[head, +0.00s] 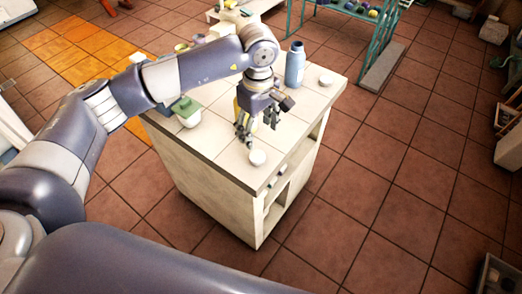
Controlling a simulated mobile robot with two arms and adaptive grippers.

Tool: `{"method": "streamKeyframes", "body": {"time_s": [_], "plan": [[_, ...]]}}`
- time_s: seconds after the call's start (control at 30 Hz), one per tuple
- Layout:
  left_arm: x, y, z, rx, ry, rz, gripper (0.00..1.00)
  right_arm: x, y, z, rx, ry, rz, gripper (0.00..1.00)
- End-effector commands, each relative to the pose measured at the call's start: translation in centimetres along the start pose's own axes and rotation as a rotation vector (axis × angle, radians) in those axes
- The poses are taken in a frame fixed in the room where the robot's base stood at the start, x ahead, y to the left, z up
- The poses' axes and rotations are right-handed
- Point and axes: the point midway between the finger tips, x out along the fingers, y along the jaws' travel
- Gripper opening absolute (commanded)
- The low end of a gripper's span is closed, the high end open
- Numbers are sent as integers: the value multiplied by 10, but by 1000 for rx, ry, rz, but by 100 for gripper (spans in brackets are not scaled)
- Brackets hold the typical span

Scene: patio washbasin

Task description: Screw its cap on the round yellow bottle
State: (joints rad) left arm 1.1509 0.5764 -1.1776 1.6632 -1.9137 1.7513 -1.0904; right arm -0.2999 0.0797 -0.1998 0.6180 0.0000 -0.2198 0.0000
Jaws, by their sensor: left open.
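My left gripper (257,131) points down over the front part of the white tiled counter (216,148), its fingers apart. A yellow thing (237,106), likely the round yellow bottle, shows only as a sliver behind the gripper; its top is hidden. My right gripper is out of view.
A teal rack (383,42) stands behind.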

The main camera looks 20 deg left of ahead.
Motion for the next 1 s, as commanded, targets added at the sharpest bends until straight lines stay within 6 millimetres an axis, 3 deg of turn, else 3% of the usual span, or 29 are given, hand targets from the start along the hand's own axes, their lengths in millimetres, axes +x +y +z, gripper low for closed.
{"method": "streamKeyframes", "body": {"time_s": [0.27, 0.63, 1.0], "plan": [[3, 0, 1, 0, -4, -1, 63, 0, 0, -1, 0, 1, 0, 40], [52, 0, 1, -1, -6, -1, 63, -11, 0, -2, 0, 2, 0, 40], [57, 0, 2, 0, -6, 1, 63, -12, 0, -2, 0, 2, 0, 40]]}}
